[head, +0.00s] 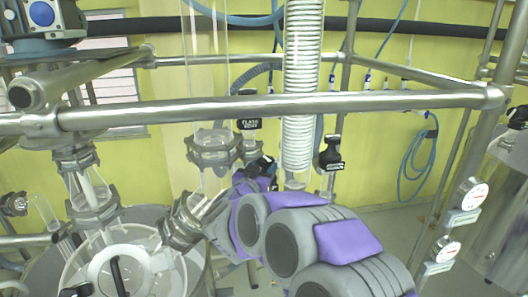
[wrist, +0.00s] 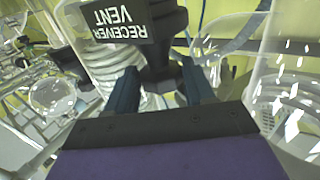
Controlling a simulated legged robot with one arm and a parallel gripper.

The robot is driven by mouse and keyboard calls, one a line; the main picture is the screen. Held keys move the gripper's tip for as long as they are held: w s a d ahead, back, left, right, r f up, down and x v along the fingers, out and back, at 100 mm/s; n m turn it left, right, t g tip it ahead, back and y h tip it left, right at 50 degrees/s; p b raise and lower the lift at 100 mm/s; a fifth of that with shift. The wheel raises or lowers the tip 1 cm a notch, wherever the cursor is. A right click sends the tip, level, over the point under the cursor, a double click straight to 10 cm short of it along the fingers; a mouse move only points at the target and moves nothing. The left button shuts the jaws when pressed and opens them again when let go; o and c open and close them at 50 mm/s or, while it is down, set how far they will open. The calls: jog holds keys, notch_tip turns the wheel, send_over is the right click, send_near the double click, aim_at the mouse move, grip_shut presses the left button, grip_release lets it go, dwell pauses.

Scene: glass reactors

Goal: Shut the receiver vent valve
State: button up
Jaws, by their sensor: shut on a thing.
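The receiver vent valve (wrist: 160,60) has a black handle with a white-lettered RECEIVER VENT label, upside down at the top of the wrist view. My gripper (wrist: 158,86) is shut on the handle, with one dark finger on each side of its lower part. In the head view my gripper (head: 262,168) is at the far end of my purple and grey arm, low centre. It is small there, and the valve in it is mostly hidden, so I cannot make out the handle's angle.
A black FLASK VENT tag (head: 249,123) hangs just above my gripper. Another black valve handle (head: 332,152) is to its right, beside a white ribbed hose (head: 303,85). A steel rail (head: 270,107) crosses in front. Glassware (head: 214,145) stands close on the left.

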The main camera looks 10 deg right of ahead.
jog(key=shift+w+a+r+m+g+h+p, duration=0.15)
jog(key=shift+m+g+h+p, duration=0.65)
jog(key=shift+p, duration=0.8)
jog(key=shift+w+a+f+m+g+h+p, duration=0.15)
jog(key=shift+m+g+h+p, duration=0.4)
jog(key=shift+h+p, duration=0.75)
jog(key=shift+a+m+p, duration=0.1)
jog(key=shift+m+p, duration=0.15)
jog(key=shift+p, duration=0.55)
jog(key=shift+f+g, duration=0.1)
jog(key=shift+g, duration=0.35)
jog(key=o, duration=0.6)
jog(key=shift+o, duration=0.7)
jog(key=shift+w+f, duration=0.1)
jog(key=shift+w, duration=0.1)
jog(key=shift+a, duration=0.1)
jog(key=shift+s, duration=0.15)
